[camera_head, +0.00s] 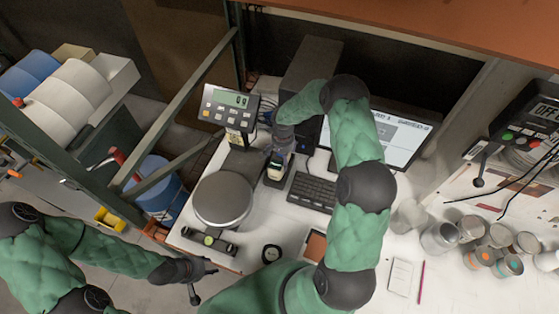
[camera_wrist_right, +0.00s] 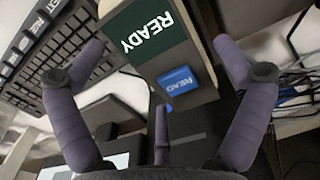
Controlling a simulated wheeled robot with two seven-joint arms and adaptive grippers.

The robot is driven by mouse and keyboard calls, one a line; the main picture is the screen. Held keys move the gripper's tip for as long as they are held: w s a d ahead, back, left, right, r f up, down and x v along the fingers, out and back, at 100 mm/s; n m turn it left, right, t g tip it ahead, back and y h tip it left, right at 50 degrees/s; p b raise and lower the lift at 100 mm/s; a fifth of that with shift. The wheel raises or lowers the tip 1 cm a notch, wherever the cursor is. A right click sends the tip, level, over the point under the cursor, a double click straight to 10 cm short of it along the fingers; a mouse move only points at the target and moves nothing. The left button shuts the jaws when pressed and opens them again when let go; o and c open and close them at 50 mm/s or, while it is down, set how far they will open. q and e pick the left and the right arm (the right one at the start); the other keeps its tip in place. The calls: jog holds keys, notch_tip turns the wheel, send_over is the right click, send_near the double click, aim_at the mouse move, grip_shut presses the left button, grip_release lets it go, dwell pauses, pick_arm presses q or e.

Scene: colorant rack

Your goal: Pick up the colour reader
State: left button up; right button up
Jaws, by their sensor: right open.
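The colour reader (camera_head: 276,168) is a dark handheld device standing on the white bench between the round scale pan and the keyboard. In the right wrist view the reader (camera_wrist_right: 165,35) shows a dark green READY screen and a blue READ button. My right gripper (camera_head: 283,134) reaches down just behind and above it. Its fingers (camera_wrist_right: 158,52) are open, spread to either side of the reader, and I cannot tell that any touches it. My left gripper (camera_head: 203,283) is low at the bench's front left corner, fingers apart and empty.
A scale with a round pan (camera_head: 222,199) and raised display (camera_head: 229,111) stands left of the reader. A keyboard (camera_head: 312,192) lies close on its right, before a monitor (camera_head: 400,138). A black computer tower (camera_head: 311,66) stands behind. Several cans (camera_head: 440,237) crowd the right.

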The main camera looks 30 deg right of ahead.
jog(key=shift+f, duration=0.55)
jog(key=c, duration=1.3)
jog(key=shift+r, duration=0.1)
jog(key=shift+c, duration=1)
